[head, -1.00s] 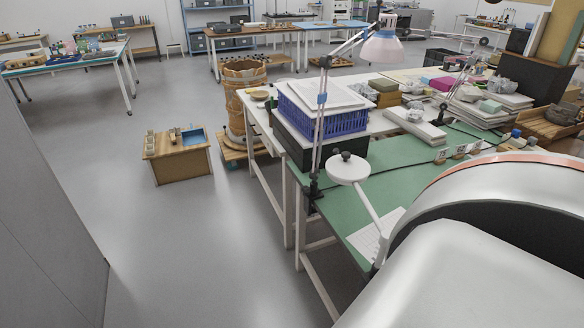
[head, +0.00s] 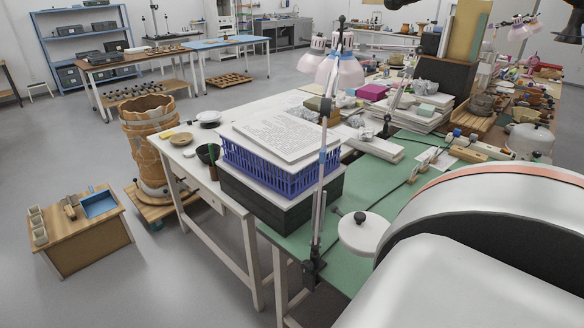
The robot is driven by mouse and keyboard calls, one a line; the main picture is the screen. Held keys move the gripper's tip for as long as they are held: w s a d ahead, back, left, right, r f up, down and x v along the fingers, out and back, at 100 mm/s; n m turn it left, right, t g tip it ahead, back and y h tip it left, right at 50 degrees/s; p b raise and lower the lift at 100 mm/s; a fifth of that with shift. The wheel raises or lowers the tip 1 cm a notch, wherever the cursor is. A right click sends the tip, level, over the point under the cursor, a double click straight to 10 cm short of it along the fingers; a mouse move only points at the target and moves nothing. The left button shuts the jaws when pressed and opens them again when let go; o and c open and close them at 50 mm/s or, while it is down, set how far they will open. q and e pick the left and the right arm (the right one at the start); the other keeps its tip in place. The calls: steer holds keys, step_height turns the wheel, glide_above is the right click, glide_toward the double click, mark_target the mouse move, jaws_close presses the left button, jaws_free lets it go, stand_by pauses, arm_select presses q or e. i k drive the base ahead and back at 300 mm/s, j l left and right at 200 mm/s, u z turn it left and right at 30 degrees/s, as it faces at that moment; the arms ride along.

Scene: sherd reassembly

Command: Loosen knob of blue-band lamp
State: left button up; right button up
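A clamp lamp stands at the near edge of the green-topped table (head: 290,236). Its thin upright arm (head: 318,205) carries a small blue piece partway up, and a dark clamp (head: 313,270) grips the table edge. Pinkish-white lamp shades (head: 341,70) and (head: 311,60) overlap near its top. I cannot tell for certain which shade belongs to this arm or which has the blue band. A white disc (head: 364,236) with a dark knob (head: 360,217) shows right of the arm. The lamp's own knob is too small to make out. Neither of my grippers is in view.
A blue crate with papers (head: 262,155) sits on a dark box (head: 290,200) beside the lamp arm. More lamps stand at the far right.

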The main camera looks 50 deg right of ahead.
mark_target(308, 266)
steer(key=i+u, duration=0.1)
steer(key=i, duration=0.6)
steer(key=i+l+u, duration=0.1)
steer(key=i, duration=0.65)
steer(key=i+j, duration=0.15)
steer(key=i, duration=0.9)
steer(key=z, duration=4.7)
